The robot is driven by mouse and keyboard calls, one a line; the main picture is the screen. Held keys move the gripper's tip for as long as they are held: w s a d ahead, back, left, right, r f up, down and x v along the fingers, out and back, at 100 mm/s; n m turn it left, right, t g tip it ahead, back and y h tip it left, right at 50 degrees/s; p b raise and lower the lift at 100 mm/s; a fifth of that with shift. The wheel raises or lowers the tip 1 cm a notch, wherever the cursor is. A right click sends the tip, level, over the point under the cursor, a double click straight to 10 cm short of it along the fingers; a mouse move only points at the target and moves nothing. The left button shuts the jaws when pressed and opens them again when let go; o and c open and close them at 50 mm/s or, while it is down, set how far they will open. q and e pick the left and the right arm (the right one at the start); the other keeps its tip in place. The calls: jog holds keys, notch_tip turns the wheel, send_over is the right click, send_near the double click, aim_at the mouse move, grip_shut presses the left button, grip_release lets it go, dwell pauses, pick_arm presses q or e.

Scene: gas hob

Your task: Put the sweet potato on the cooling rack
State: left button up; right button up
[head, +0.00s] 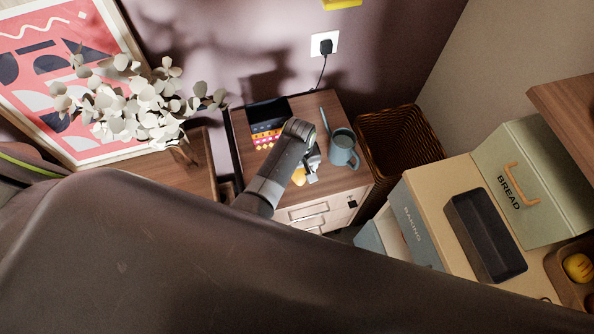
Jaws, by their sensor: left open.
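My left gripper (313,176) is open above the front part of a small wooden cabinet top, pointing down. A small yellow-orange thing (298,177) shows beside it, partly behind my arm; I cannot tell whether it is the sweet potato or whether it lies between the fingers. I see no cooling rack in this view. My right gripper is not in view.
The wooden cabinet (325,105) also bears a blue-grey watering can (342,150) and a dark box with colourful rows (266,119). A wicker basket (400,140) stands to the right. Further right are a bread box (540,185) and a dark tin (486,238).

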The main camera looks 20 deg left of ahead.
pick_arm(q)
jog(key=shift+f, duration=0.45)
jog(key=shift+r, duration=0.1)
jog(key=c, duration=1.2)
jog(key=shift+r, duration=0.1)
